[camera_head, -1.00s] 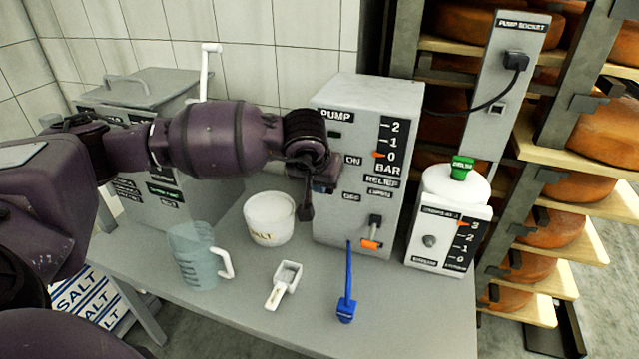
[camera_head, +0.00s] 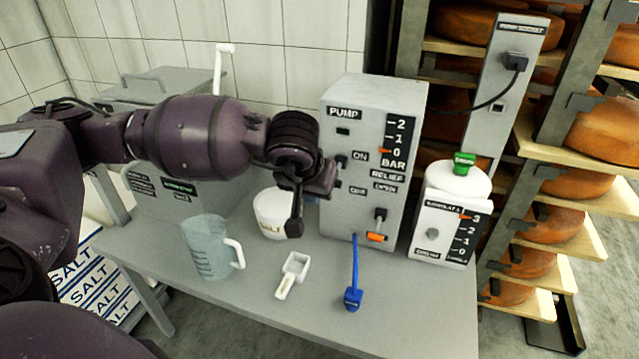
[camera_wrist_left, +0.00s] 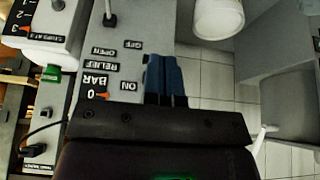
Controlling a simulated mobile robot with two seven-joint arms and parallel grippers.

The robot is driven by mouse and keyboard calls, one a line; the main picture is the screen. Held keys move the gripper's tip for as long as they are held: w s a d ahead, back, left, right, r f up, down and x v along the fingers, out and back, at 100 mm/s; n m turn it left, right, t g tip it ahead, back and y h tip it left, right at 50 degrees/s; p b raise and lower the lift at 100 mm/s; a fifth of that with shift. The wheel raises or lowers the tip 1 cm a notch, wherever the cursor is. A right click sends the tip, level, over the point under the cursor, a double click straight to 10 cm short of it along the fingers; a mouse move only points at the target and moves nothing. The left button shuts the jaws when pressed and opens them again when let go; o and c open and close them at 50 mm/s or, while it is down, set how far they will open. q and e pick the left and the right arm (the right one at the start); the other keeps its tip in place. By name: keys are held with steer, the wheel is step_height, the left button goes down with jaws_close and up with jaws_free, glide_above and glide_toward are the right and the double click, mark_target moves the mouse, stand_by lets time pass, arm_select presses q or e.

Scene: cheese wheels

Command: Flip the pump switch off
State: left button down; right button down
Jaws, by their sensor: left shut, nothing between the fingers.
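The grey pump box (camera_head: 345,222) stands on the table with its ON and OFF labels, a bar scale and a relief lever (camera_head: 380,216). A dark switch part (camera_head: 341,160) shows beside the ON label, at the left of the front face; the gripper partly covers this area, so I cannot tell its position. A small green lamp (camera_head: 342,131) sits under the PUMP label. My left gripper (camera_head: 330,186) is shut and empty at the left of the OFF label. In the wrist view its blue fingers (camera_wrist_left: 165,78) are together beside the labels; no switch shows between them. My right gripper is not in view.
A white salt tub (camera_head: 270,212), clear jug (camera_head: 207,250), white scoop (camera_head: 293,275) and blue tool (camera_head: 354,297) stand or lie on the table (camera_head: 400,315). A white-topped canister (camera_head: 445,222) stands right of the pump. Cheese shelves (camera_head: 575,155) are behind.

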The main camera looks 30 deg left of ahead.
arm_select(q)
steer(key=s, duration=0.2)
steer(key=s+r, duration=0.1)
steer(key=shift+s+d+r, duration=0.1)
steer(key=shift+s+d, duration=0.1)
steer(key=shift+d, duration=0.2)
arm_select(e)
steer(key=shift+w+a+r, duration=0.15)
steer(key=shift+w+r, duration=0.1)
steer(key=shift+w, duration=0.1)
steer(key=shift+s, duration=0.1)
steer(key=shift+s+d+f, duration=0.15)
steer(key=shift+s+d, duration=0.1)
